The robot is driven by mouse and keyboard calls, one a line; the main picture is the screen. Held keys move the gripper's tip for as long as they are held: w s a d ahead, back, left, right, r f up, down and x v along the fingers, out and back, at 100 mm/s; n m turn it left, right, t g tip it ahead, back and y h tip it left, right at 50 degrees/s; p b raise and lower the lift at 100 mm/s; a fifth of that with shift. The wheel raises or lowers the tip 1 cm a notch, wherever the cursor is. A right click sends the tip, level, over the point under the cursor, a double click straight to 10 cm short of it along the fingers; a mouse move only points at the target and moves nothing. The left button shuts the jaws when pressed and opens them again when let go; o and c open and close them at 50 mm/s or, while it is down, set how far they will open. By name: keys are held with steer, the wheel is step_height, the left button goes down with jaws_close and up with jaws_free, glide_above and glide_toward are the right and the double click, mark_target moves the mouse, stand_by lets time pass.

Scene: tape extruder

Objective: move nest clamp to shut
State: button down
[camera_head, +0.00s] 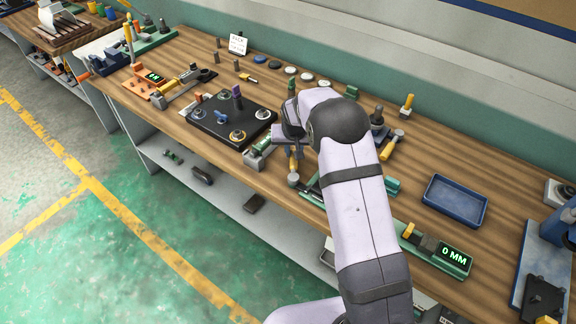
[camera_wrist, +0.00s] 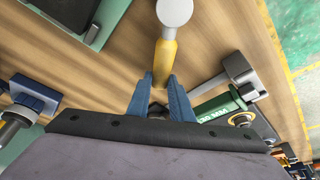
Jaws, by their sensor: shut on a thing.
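The nest clamp appears to be the lever with a yellow handle (camera_wrist: 165,58) and a round pale grey end (camera_wrist: 174,12) in the wrist view. My gripper (camera_wrist: 159,84) has its two blue fingers on either side of the yellow handle and is shut on it. In the head view the yellow handle (camera_head: 293,164) shows below my gripper, with its round grey end (camera_head: 293,179) near the bench's front edge. My wrist and forearm hide much of the fixture around it, so the lever's pivot and exact angle are unclear.
A green labelled block (camera_wrist: 214,112) with a grey bracket lies close to the right of my fingers in the wrist view. In the head view a black plate with round fittings (camera_head: 210,133) stands left, a blue tray (camera_head: 455,201) and a "0 MM" readout (camera_head: 453,256) right.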

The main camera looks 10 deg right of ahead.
steer(key=shift+s+d+f+m+h+b, duration=0.15)
steer(key=shift+d+m+h+b, duration=0.05)
steer(key=shift+d+m+b, duration=0.3)
steer(key=shift+s+d+f+m+h+b, duration=0.1)
steer(key=shift+s+d+m+h+b, duration=0.1)
steer(key=shift+d+m+b, duration=0.35)
steer(key=shift+s+d+r+m, duration=0.15)
steer(key=shift+d+m, duration=0.1)
steer(key=shift+m, duration=0.3)
steer(key=shift+s+d+f+m+g+h+b, duration=0.25)
steer(key=shift+d+m+h+b, duration=0.2)
steer(key=shift+m+b, duration=0.5)
steer(key=shift+s+d+r+m+g+b, duration=0.1)
steer(key=shift+s+d+m+g+b, duration=0.15)
steer(key=shift+s+d+m+b, duration=0.35)
steer(key=shift+w+r+h, duration=0.1)
steer(key=shift+h, duration=0.15)
steer(key=c, duration=1.5)
jaws_free()
steer(key=shift+r, duration=0.1)
